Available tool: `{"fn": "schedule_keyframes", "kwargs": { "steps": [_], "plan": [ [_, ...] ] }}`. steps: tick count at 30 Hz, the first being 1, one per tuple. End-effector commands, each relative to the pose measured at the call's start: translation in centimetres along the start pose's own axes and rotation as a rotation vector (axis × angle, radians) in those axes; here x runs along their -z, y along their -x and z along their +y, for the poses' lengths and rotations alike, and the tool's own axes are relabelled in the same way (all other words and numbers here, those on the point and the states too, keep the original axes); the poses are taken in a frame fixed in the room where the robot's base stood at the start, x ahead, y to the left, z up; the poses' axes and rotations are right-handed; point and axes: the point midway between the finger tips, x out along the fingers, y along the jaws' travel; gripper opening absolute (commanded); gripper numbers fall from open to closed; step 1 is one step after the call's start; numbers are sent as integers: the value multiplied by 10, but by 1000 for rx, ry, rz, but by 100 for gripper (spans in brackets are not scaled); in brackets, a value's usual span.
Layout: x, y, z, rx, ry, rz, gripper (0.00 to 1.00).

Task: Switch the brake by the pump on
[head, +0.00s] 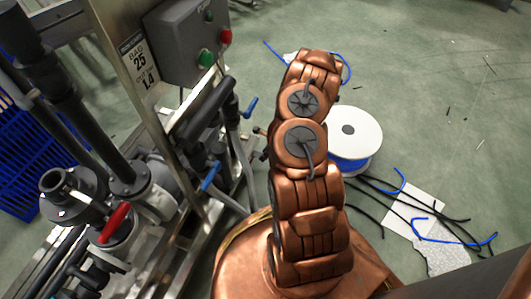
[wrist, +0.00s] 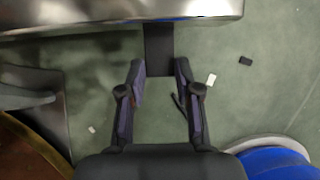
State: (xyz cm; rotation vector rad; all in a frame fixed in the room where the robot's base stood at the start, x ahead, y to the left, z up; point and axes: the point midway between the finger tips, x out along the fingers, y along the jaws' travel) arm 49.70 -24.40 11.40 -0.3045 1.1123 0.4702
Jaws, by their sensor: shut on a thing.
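In the wrist view my gripper (wrist: 159,68) has a finger on each side of the lower end of a dark flat bar (wrist: 158,47), and is shut on it. The bar runs down from under a grey metal edge (wrist: 100,12) at the top. I cannot tell if this bar is the brake. In the head view my arm hides the gripper. The pump pipework (head: 145,190) stands at the left, with a red handle (head: 115,222) and blue handles (head: 250,107). A grey control box (head: 185,45) with a red and green buttons is above it.
A blue crate (head: 35,155) is at the far left. The green floor at upper right is mostly clear.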

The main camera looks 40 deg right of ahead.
Motion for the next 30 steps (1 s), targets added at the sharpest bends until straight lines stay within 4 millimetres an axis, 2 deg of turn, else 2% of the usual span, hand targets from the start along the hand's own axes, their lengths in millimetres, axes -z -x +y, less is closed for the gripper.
{"fn": "schedule_keyframes", "kwargs": {
  "steps": [30],
  "plan": [
    [15,-24,1,-2,3,-374,0]
  ]
}}
